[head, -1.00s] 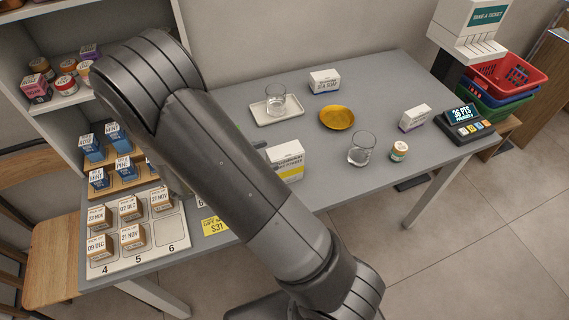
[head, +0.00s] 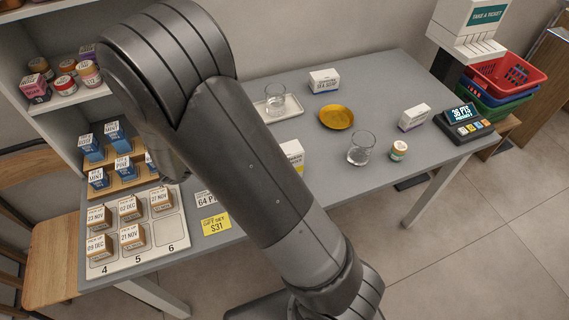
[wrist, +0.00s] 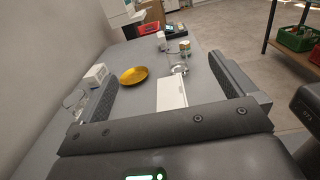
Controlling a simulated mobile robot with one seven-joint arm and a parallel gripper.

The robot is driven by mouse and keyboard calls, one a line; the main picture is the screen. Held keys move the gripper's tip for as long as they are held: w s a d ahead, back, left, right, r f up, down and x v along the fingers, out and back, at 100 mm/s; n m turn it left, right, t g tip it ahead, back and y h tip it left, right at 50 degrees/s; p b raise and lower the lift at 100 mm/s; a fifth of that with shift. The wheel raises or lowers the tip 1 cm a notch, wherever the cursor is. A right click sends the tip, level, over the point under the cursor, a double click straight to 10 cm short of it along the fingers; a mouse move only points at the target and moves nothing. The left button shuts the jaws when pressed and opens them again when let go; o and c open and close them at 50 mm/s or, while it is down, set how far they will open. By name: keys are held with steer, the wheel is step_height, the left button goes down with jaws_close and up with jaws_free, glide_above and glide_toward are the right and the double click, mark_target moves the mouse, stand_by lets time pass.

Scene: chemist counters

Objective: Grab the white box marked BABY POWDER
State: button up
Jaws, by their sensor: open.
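A white box with a yellow lower edge (head: 293,152) stands upright on the grey counter, partly hidden behind my arm in the head view; its print is too small to read. In the wrist view a white box (wrist: 171,93), seemingly the same one, shows between the two fingers of my gripper (wrist: 165,72). The jaws are open, with a gap to the box on each side. I cannot tell whether it is at fingertip depth. My gripper is hidden in the head view. Two other white boxes stand farther off, a soap box (head: 324,81) and a purple-edged one (head: 414,118).
A glass (head: 361,148) and a small jar (head: 398,151) stand right of the box. A display device (head: 463,122) sits at the right end.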

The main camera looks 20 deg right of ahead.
step_height(320, 180, up, 16)
steer(key=r, duration=0.1)
step_height(320, 180, down, 14)
steer(key=w+d+n+g+y, duration=0.2)
steer(key=w+n+g+y, duration=0.1)
steer(key=n+y, duration=0.75)
steer(key=s+d+r+n+t+y, duration=0.2)
steer(key=d+r+n+t+y, duration=0.15)
steer(key=r+n+y, duration=0.7)
steer(key=f+m+h, duration=0.1)
steer(key=f, duration=0.5)
steer(key=f+m+h, duration=0.1)
steer(key=f, duration=0.6)
steer(key=f+m+g+h, duration=0.1)
steer(key=f, duration=0.6)
steer(key=shift+s+d+f, duration=0.15)
steer(key=shift+d+f, duration=0.05)
steer(key=shift+d, duration=0.1)
steer(key=shift+s+d+f, duration=0.15)
steer(key=shift+f, duration=1.25)
steer(key=shift+s+d+f, duration=0.1)
steer(key=shift+s+f, duration=0.05)
steer(key=shift+f, duration=1.25)
